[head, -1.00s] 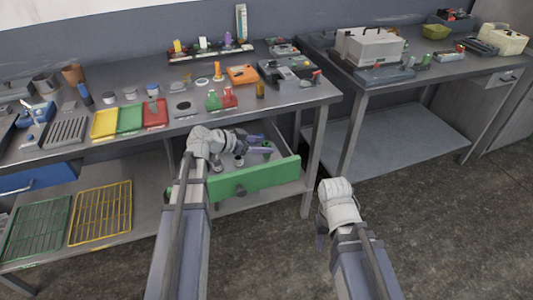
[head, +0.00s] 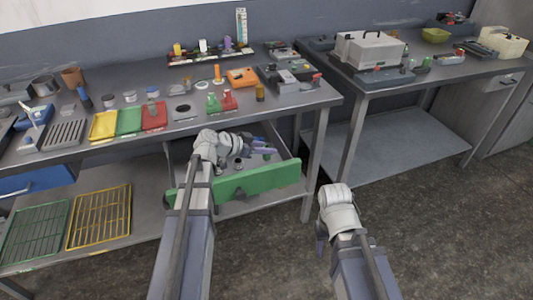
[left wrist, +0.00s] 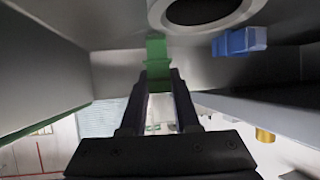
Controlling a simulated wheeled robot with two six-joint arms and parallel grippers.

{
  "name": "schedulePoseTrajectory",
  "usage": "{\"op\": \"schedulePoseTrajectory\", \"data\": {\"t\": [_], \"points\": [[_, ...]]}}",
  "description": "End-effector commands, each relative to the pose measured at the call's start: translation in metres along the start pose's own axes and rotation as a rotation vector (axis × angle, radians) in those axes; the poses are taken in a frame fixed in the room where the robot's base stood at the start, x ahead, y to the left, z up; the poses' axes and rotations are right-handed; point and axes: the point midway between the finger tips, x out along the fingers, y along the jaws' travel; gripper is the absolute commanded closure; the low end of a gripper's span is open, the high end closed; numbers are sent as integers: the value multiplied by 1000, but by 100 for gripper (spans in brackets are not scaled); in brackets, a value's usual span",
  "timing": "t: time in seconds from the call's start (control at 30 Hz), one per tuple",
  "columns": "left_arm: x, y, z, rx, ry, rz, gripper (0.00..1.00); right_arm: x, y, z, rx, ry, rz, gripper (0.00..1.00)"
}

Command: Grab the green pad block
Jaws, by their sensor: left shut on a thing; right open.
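My left gripper (head: 268,146) reaches into the open drawer with the green front (head: 240,182) under the left table. In the left wrist view its two dark fingers (left wrist: 158,88) are shut on the green pad block (left wrist: 157,55), which stands between and beyond the fingertips. Its lower end is partly hidden by the fingers. In the head view the held block is too small to make out surely. My right gripper (head: 320,238) is open and empty, hanging over the floor in front of the gap between the tables.
Inside the drawer, a grey ring-shaped thing (left wrist: 200,12) and a blue block (left wrist: 239,41) are close to the held block. Drawer walls rise on both sides. The tabletop above holds yellow, green and red trays (head: 154,115) and several small items. Floor at right is clear.

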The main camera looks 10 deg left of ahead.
Motion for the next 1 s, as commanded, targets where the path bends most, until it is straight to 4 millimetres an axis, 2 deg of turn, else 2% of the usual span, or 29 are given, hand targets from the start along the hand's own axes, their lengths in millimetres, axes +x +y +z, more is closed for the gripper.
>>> {"op": "schedulePoseTrajectory", "data": {"t": [0.57,0.77,1.0], "points": [[-2,0,-3,0,0,0,100,-3,0,0,0,0,0,50],[-9,0,-17,0,0,0,100,-19,2,1,0,0,0,50],[-25,0,-46,0,0,0,100,-53,5,3,0,0,0,50]]}}
